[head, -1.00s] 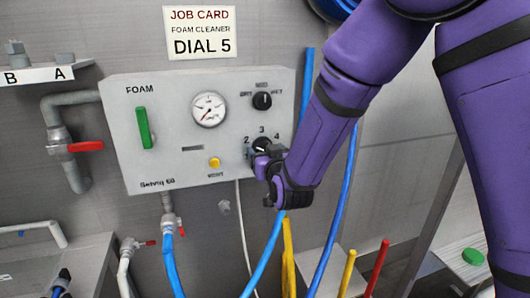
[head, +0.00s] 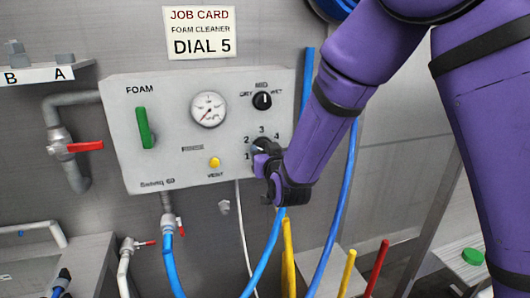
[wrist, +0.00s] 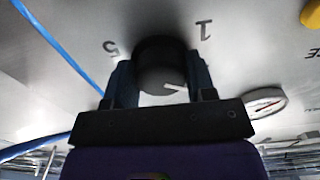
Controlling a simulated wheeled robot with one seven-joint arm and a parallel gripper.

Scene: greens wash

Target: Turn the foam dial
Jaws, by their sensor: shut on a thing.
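The foam dial (wrist: 160,52) is a dark round knob at the lower right of the grey panel. In the wrist view it sits between the two fingers of my gripper (wrist: 162,80), which is shut on it. A white mark shows on the dial; which number it points to is unclear. The printed 5 is left of the dial and the 1 right of it in this upside-down view. In the head view my gripper (head: 261,160) covers most of the dial; numbers 1 to 4 show around it and 5 is hidden. The job card (head: 201,33) reads "FOAM CLEANER DIAL 5".
The panel (head: 180,100) also carries a green handle (head: 143,128), a gauge (head: 208,109), a second black knob (head: 262,101) and a yellow button (head: 214,163). Blue hoses (head: 268,265) hang close below and beside my gripper. Pipes with red levers are at left.

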